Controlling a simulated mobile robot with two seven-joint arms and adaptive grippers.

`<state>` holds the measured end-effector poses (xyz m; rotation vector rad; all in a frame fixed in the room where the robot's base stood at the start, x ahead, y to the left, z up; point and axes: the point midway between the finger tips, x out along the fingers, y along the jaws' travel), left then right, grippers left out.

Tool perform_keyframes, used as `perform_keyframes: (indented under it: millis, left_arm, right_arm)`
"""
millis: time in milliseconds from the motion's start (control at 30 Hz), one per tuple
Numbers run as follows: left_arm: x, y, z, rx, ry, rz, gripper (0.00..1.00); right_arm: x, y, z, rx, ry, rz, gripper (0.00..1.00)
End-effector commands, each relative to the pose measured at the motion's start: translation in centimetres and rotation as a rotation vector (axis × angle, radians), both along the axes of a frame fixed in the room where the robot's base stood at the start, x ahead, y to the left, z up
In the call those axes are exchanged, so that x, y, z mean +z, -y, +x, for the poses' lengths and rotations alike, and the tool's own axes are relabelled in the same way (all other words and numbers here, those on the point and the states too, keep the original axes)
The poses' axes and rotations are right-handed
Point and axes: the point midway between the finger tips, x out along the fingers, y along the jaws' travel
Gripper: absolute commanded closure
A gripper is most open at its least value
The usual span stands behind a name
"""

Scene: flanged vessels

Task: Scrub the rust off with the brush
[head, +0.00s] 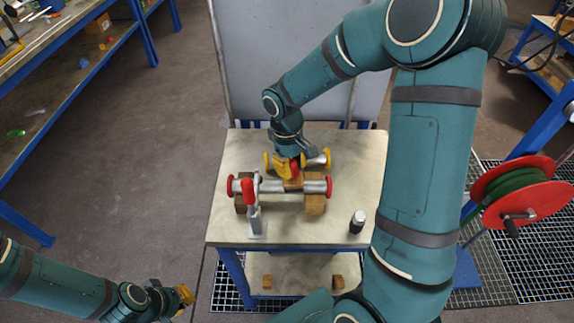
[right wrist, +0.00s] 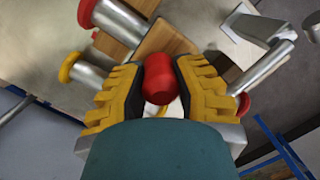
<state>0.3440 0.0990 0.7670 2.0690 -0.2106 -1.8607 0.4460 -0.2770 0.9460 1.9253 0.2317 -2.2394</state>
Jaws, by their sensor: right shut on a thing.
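A silver pipe with red end flanges (head: 270,186) lies across wooden blocks (head: 315,204) on the table. A second pipe with yellow flanges (head: 326,158) lies behind it. My right gripper (head: 291,172) is over the front pipe's middle, shut on the brush. Its red grip (right wrist: 158,80) shows between the yellow fingers in the right wrist view. A brown wooden piece (head: 293,185) shows below the fingers at the pipe; I cannot tell if it is the brush's body. Bristles and rust are hidden or too small to tell. My left gripper (head: 184,294) hangs low, away from the table.
A metal clamp with a red handle (head: 249,192) stands at the front pipe's left part. A small dark bottle with a white top (head: 357,222) stands at the table's right (head: 374,160). A red hose reel (head: 528,191) is at the far right.

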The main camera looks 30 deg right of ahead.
Motion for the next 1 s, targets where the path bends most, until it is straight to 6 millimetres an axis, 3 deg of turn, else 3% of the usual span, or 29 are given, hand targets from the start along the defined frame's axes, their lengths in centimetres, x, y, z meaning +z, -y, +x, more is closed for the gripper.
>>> perform_keyframes:
  millis: [367,1000]
  left_arm:
    - [0.1,0.0,0.0,0.000,0.000,0.000,1.00]
    - [0.2,0.0,0.0,0.000,0.000,0.000,1.00]
  right_arm:
    - [-0.2,1.6,-1.1,-0.002,-0.003,-0.001,1.00]
    - [0.0,-1.1,0.6,0.000,-0.001,0.001,1.00]
